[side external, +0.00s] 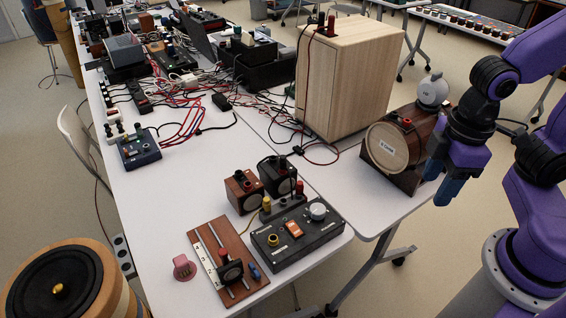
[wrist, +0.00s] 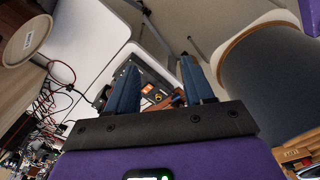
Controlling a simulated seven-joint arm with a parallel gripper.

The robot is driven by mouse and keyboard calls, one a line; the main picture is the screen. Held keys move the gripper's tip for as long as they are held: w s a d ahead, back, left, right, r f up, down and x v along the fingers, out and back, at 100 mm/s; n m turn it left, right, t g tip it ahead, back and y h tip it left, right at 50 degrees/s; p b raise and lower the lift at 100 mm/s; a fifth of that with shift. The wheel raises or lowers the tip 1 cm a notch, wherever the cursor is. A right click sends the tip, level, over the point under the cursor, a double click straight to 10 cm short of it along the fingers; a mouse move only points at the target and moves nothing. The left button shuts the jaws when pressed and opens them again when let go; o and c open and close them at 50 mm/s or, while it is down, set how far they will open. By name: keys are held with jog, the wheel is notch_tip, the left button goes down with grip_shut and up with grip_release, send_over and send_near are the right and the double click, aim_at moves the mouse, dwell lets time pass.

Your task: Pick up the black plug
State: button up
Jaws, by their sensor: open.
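My gripper (side external: 442,178) is at the right in the side view, high beside the brown wooden drum. It is open and empty, its two blue fingers apart in the wrist view (wrist: 158,66). A small black block-like piece (side external: 231,271) stands on the brown wooden board (side external: 205,236) near the table's front edge, well left of my gripper. A small black box on a cable (side external: 221,102) lies farther back. I cannot tell which of these is the black plug. In the wrist view neither can be made out clearly.
A pink knob (side external: 183,267) lies at the left. The pale wooden cabinet (side external: 350,75) and labelled drum (side external: 388,147) rise at the right. Cables clutter the back.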

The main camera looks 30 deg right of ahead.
jog(key=w+a+m+t, duration=0.1)
jog(key=w+a+m, duration=0.3)
jog(key=w, duration=0.6)
jog(key=w+a+m+t, duration=0.1)
jog(key=w+a+m, duration=0.35)
jog(key=w, duration=0.45)
jog(key=m+t+h, duration=0.1)
jog(key=m+h, duration=0.1)
jog(key=m, duration=0.5)
send_near(283, 157)
jog(key=shift+t, duration=0.3)
jog(key=x, duration=1)
jog(key=shift+s+f, duration=0.2)
jog(key=shift+f, duration=0.05)
grip_shut()
